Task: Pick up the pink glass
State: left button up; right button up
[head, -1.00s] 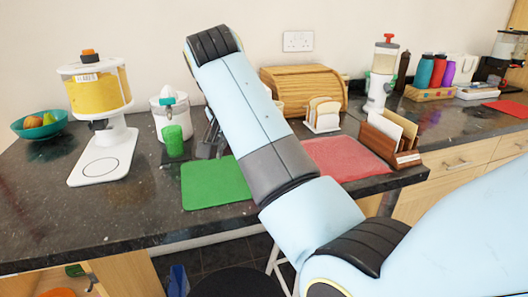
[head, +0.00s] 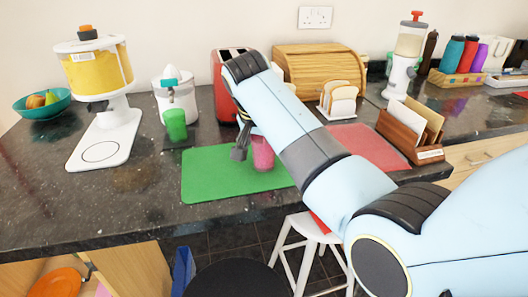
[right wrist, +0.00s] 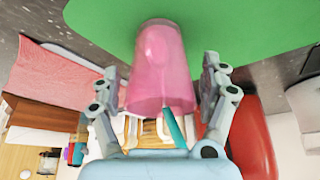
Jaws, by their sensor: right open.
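The pink glass (head: 263,155) stands on the right part of the green mat (head: 212,176) in the head view, partly hidden behind my right arm. In the right wrist view the pink glass (right wrist: 160,68) is large and lies between the two fingers of my right gripper (right wrist: 162,88). The fingers are spread, one on each side, with a gap visible on both sides. In the head view the right gripper (head: 243,148) shows beside the glass, mostly covered by the arm. My left gripper is not in view.
A green glass (head: 175,124) stands behind the mat, near a white juicer (head: 177,97). A red toaster (head: 227,70), a wooden bread box (head: 318,72) and a toast rack (head: 338,101) stand behind. A letter holder (head: 408,137) is on the right. The counter's front left is clear.

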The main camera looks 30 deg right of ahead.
jog(key=shift+x, duration=1.05)
jog(key=shift+c, duration=0.4)
jog(key=c, duration=1.2)
